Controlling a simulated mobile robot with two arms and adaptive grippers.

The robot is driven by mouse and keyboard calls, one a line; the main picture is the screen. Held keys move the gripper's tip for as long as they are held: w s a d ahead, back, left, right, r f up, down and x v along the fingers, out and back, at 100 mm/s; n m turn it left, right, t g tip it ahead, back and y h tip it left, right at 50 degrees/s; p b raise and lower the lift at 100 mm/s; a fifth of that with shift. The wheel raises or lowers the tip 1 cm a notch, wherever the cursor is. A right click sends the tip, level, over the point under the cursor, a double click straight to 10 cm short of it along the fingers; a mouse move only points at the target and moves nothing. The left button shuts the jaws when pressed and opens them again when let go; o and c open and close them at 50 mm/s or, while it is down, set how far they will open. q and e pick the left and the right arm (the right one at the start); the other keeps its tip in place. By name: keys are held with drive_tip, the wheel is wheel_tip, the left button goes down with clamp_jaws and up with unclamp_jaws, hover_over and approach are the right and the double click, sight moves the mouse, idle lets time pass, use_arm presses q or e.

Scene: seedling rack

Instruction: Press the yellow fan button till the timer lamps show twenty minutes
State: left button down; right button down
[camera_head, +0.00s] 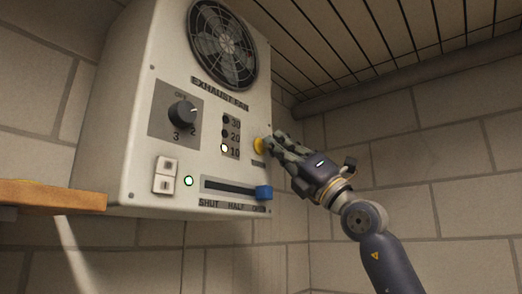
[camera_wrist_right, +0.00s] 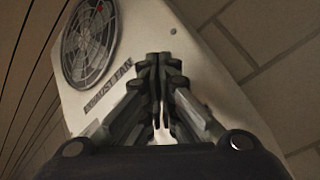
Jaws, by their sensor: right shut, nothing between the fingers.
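The yellow fan button (camera_head: 259,145) is on the right part of the white exhaust fan panel (camera_head: 140,130), partly covered by my right gripper. The timer lamps stand in a column to its left: the 30 lamp (camera_head: 226,119) and the 20 lamp (camera_head: 225,134) are dark, and the 10 lamp (camera_head: 224,148) is lit. My right gripper (camera_head: 268,146) is shut and empty, its fingertips at the button; I cannot tell whether they press it. In the right wrist view the shut fingers (camera_wrist_right: 160,65) point at the panel and the button is hidden. My left gripper is not in view.
The panel carries a dial (camera_head: 183,112), a white rocker switch (camera_head: 164,174) with a lit lamp (camera_head: 188,181), and a blue slider knob (camera_head: 264,192) near the OPEN end, just below my gripper. The fan grille (camera_head: 222,45) is above. A wooden shelf (camera_head: 50,196) is at left.

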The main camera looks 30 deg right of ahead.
drive_tip(key=shift+s+d, duration=0.1)
drive_tip(key=shift+s, duration=0.15)
drive_tip(key=s, duration=0.1)
drive_tip(key=s+d+b, duration=0.1)
drive_tip(key=s, duration=0.1)
drive_tip(key=s+d+b, duration=0.1)
drive_tip(key=shift+s, duration=0.3)
drive_tip(key=shift+a+y, duration=0.1)
drive_tip(key=shift+y, duration=0.2)
idle(1.9)
